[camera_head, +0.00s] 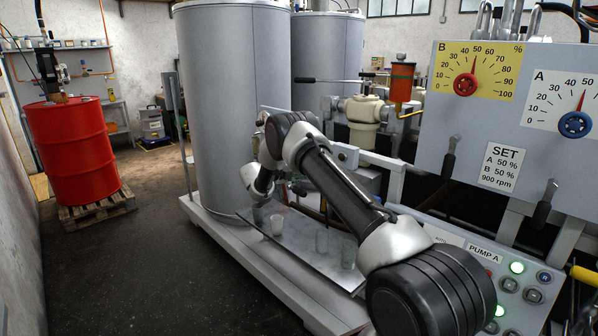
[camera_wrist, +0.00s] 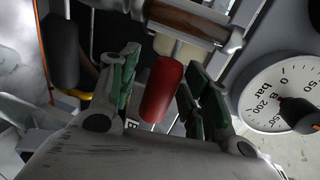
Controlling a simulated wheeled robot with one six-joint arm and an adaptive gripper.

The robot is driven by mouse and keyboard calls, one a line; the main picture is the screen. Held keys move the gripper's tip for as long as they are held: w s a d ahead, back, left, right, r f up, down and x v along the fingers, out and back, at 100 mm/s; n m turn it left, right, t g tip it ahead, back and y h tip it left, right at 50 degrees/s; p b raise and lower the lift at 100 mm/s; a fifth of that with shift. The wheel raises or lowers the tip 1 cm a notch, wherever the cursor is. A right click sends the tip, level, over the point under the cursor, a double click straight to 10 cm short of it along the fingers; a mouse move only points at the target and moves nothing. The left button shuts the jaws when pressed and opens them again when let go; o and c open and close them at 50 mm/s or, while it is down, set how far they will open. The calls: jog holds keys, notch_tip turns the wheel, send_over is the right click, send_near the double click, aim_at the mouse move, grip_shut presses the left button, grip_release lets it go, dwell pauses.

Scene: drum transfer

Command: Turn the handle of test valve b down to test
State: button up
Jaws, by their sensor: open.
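In the wrist view my gripper (camera_wrist: 162,62) is open, with green-padded fingers on both sides of a red rounded handle (camera_wrist: 161,92). The handle lies between the fingers, and I cannot tell whether either pad touches it. It looks like a valve handle, but no label that I can read names it as test valve b. Part of a label with a letter E (camera_wrist: 131,125) shows below it, mostly covered by my gripper. In the head view my arm reaches in beside the grey tank and hides the handle and the fingertips.
A round bar gauge (camera_wrist: 275,95) is close to the right finger. A black grip (camera_wrist: 59,52) is at the left, and a brown-filled tube (camera_wrist: 185,20) crosses above. In the head view, a grey tank (camera_head: 232,110) and a tray (camera_head: 318,262) with several cups are near my arm.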

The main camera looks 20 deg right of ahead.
jog(key=shift+a, duration=0.1)
jog(key=v, duration=1.1)
jog(key=shift+s+a, duration=0.15)
jog(key=shift+a, duration=0.25)
jog(key=shift+r, duration=0.1)
